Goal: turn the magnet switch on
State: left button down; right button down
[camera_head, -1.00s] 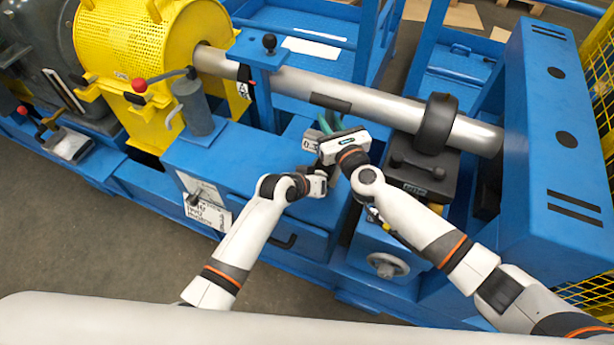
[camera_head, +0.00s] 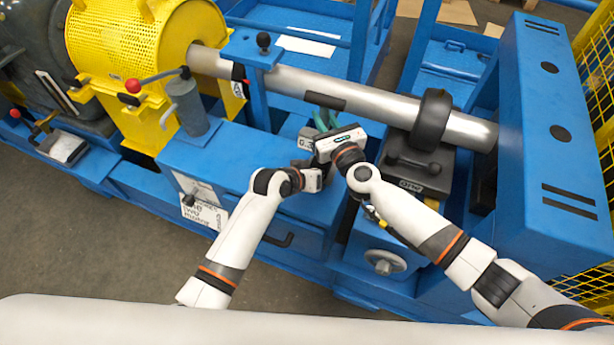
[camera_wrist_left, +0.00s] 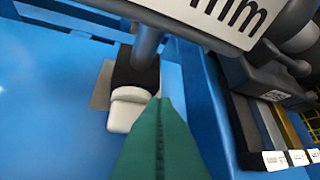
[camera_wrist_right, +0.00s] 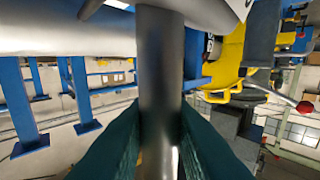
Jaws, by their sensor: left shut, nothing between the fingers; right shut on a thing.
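My right gripper (camera_head: 328,138) is shut on a dark grey upright post (camera_wrist_right: 160,70); its green fingers show on either side of it in the right wrist view. A grey and white gauge body (camera_head: 305,138) with lettering sits beside it; its white face, partly reading "mm", shows in the left wrist view (camera_wrist_left: 215,15). My left gripper (camera_wrist_left: 158,105) is shut and empty. In the left wrist view its tips are next to a black and white knob-like part (camera_wrist_left: 130,108), possibly the magnet switch; contact cannot be told. In the head view the left fingertips are hidden.
A long steel shaft (camera_head: 380,104) runs behind the grippers from a yellow mesh guard (camera_head: 150,60) to a blue housing (camera_head: 550,150). A dark block (camera_head: 412,170) with a handle stands right of the grippers. The blue bench top (camera_head: 240,165) to the left is mostly clear.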

pick_arm(q)
jog(key=v, duration=1.1)
jog(key=shift+a, duration=0.15)
jog(key=shift+s+r, duration=0.1)
jog(key=shift+s, duration=0.05)
pick_arm(e)
jog(key=c, duration=1.2)
grip_release()
